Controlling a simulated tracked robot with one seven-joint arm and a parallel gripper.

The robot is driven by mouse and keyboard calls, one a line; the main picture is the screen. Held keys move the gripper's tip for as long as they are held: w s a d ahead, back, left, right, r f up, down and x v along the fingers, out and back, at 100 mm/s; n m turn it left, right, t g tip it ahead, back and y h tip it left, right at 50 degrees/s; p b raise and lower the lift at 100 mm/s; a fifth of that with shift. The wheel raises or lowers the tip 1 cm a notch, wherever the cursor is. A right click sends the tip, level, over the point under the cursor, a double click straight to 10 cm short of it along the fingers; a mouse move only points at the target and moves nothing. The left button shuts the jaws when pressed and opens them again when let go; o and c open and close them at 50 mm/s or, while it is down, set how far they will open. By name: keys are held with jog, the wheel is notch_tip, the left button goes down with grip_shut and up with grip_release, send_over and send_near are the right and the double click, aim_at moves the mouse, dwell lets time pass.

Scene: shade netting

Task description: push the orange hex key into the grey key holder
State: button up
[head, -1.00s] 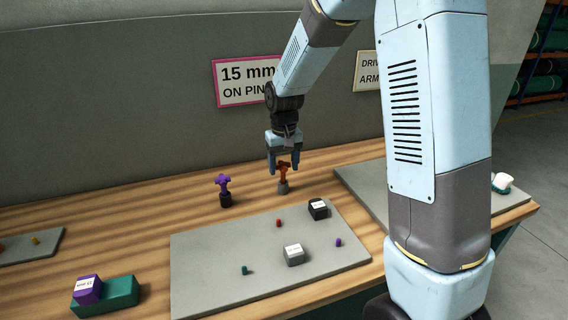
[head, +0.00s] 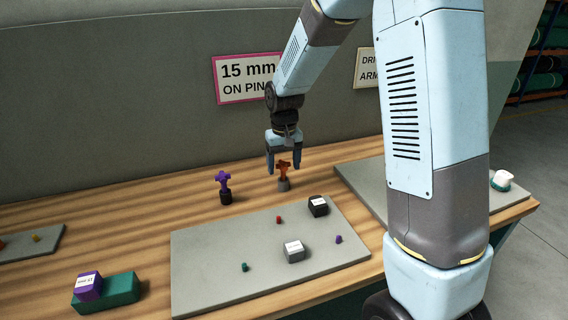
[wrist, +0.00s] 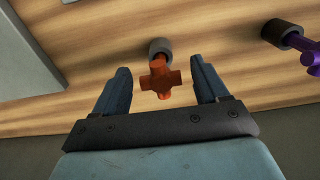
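The orange hex key (head: 284,167) stands upright with its lower end at the grey key holder (head: 284,185), near the back of the wooden bench. Its cross-shaped top (wrist: 160,79) faces the wrist camera, and the grey holder also shows in the wrist view (wrist: 160,46). How deep the key sits cannot be told. My gripper (head: 284,168) is above the holder, pointing down and open. In the wrist view my gripper (wrist: 161,84) has one finger on each side of the key's top, with a gap at both sides.
A purple key (head: 223,182) stands in a dark holder (head: 226,198) to the left. A grey board (head: 215,255) in front carries a black block (head: 318,206), a grey block (head: 293,251) and small pegs. A purple block (head: 88,287) sits on a green block (head: 122,290) at front left.

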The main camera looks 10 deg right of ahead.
jog(key=o, duration=0.3)
notch_tip(320, 180, up, 14)
jog(key=shift+f, duration=0.15)
dwell(0.5)
jog(key=shift+s+d, duration=0.1)
jog(key=s+d+r+m+t, duration=0.1)
jog(key=s+d+r, duration=0.3)
jog(key=s, duration=0.3)
jog(key=s+d+r+t, duration=0.2)
jog(key=s+d+r, duration=0.2)
jog(key=s, duration=0.2)
jog(key=s+d, duration=0.1)
jog(key=s, duration=0.3)
jog(key=s+d+t, duration=0.1)
jog(key=s+d, duration=0.1)
jog(key=s, duration=0.3)
jog(key=s+d+m+t, duration=0.1)
jog(key=s+d, duration=0.1)
jog(key=s, duration=0.2)
jog(key=shift+s+d+f, duration=0.15)
jog(key=shift+s+f, duration=0.15)
jog(key=shift+s, duration=0.1)
